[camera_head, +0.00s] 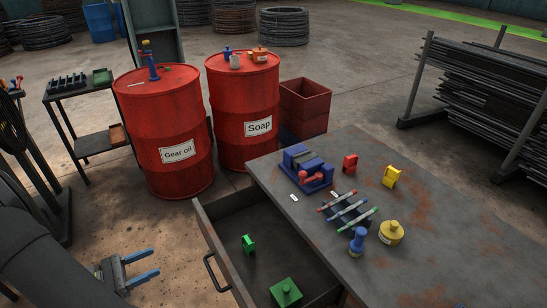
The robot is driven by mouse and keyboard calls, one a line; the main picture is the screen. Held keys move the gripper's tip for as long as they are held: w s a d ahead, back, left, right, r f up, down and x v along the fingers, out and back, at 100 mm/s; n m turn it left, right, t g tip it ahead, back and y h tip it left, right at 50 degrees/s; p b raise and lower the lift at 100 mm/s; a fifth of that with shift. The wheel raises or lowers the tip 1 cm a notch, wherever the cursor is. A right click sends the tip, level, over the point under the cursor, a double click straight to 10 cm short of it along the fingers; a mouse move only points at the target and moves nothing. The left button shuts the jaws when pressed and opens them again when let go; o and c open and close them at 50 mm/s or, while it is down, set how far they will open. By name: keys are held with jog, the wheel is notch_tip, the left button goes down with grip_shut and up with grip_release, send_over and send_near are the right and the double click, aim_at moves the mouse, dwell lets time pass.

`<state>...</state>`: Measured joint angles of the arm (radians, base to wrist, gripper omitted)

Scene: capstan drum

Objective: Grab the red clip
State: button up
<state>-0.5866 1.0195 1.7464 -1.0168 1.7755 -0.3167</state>
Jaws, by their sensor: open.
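The red clip (350,164) stands on the grey workbench, right of the blue vise and left of the yellow clip (391,176). Nothing touches it that I can see. A green clip (248,244) stands inside the open drawer. My gripper (149,267), with two blue fingers, is at the lower left, over the floor left of the drawer. Its fingers are apart and nothing is between them. It is well away from the red clip.
The blue vise (306,168) stands left of the red clip. A rack of coloured rods (348,210), a blue bottle (357,240) and a yellow pot (391,233) stand nearer. The drawer (221,246) juts out between my gripper and the workbench (440,250). Two red drums (243,110) stand behind.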

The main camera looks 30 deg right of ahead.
notch_tip(320, 180, up, 18)
jog(key=r, duration=0.1)
jog(key=w+d+f+m+g+y, duration=0.15)
jog(key=w+d+y, duration=0.3)
jog(key=d, duration=0.65)
jog(key=w+d+f+g+y, duration=0.2)
jog(key=w+d+f+y, duration=0.3)
jog(key=d, duration=0.6)
jog(key=w+d+g+y, duration=0.25)
jog(key=w+d, duration=0.35)
jog(key=d, duration=0.5)
jog(key=s+d+r+t+y, duration=0.1)
jog(key=s+d+r+t, duration=0.15)
jog(key=d, duration=0.95)
jog(key=s+d+r+t, duration=0.1)
jog(key=s+d, duration=0.3)
jog(key=d, duration=0.9)
jog(key=s+d+r+t+y, duration=0.1)
jog(key=s+d+r+t, duration=0.15)
jog(key=d, duration=0.95)
send_near(346, 162)
jog(key=shift+g, duration=0.3)
jog(key=x, duration=0.6)
jog(key=shift+d+f, duration=0.1)
jog(key=shift+f, duration=0.05)
jog(key=shift+h, duration=0.3)
jog(key=shift+x, duration=2.85)
jog(key=shift+w, duration=0.2)
